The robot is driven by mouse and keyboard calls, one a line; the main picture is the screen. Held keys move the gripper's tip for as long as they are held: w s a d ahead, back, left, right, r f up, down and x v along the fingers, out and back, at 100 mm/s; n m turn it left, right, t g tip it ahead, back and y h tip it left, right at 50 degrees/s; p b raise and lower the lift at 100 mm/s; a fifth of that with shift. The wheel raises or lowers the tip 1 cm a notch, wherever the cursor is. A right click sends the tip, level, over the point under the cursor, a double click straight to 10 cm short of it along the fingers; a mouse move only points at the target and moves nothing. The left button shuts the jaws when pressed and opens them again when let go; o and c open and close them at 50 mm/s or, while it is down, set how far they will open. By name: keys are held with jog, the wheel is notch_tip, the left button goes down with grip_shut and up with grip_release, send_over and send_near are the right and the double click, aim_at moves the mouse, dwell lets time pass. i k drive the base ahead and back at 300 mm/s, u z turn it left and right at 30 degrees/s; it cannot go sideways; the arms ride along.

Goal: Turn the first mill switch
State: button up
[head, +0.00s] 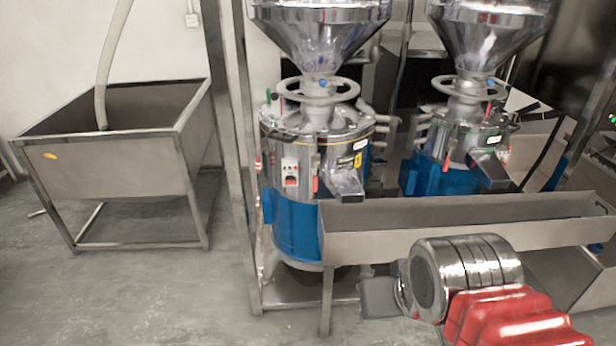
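The nearer mill (294,234), on the left of the two, has a blue lower body, a silver upper drum, a handwheel and a steel funnel hopper on top. A small white switch plate (290,172) with a red part sits on the front left of its drum, facing me. The plate is unobstructed, but too small here to tell which way the switch is set. I see no gripper fingers in the head view, so my gripper's place relative to the switch does not show.
A long steel trough (440,240) runs right from the first mill's front. A second mill (436,165) stands behind it. A silver drum (465,275) with red ribbed part fills the lower right. A steel tank (100,170) stands left. The floor (150,295) at front left is clear.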

aim_at(290, 180)
jog(key=k, duration=1.3)
jog(key=u, duration=0.45)
jog(key=i, duration=1.95)
jog(key=z, duration=0.45)
